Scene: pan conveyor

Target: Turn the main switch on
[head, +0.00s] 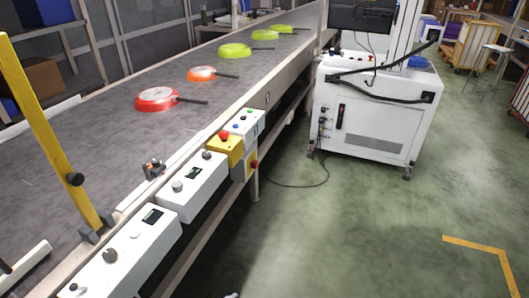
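A row of control boxes runs along the near side of the conveyor (90,135). A yellow box (226,148) carries a red button (224,135) on top. A white box with small coloured buttons (242,122) adjoins the yellow one. Two longer white boxes, one in the middle (205,184) and one nearer (145,250), have knobs and dark displays. Neither gripper is in view.
Red (156,101), orange (201,74) and green pans (234,50) lie on the belt. A yellow post (45,120) stands at left. A white wheeled machine cabinet (375,115) stands right of the conveyor, with a cable on the floor. The green floor (340,230) in front is clear.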

